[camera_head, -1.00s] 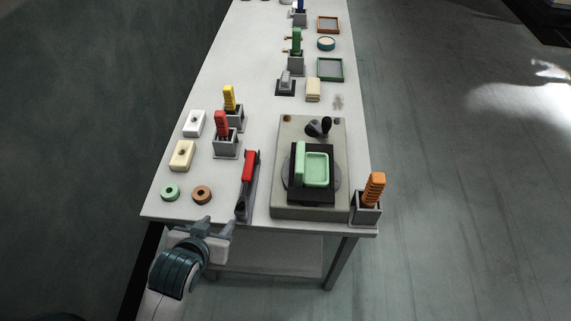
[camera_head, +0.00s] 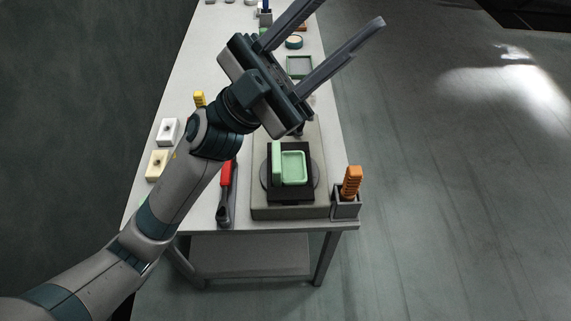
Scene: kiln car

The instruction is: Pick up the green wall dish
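The green wall dish (camera_head: 293,167) is a pale green square tray with a taller upright wall on its left side. It sits on a black square plate (camera_head: 291,196) on a round turntable on the grey box at the table's near right. My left gripper (camera_head: 338,35) is raised above the table, its two long fingers wide apart and pointing to the upper right. It is empty and shows above and beyond the dish in the picture. My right gripper is not in view.
A red-handled tool (camera_head: 226,192) lies left of the grey box (camera_head: 262,208). An orange-handled item (camera_head: 351,181) stands in a holder at the near right corner. Cream and white blocks (camera_head: 157,163) are at the left edge. My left arm hides much of the table's left.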

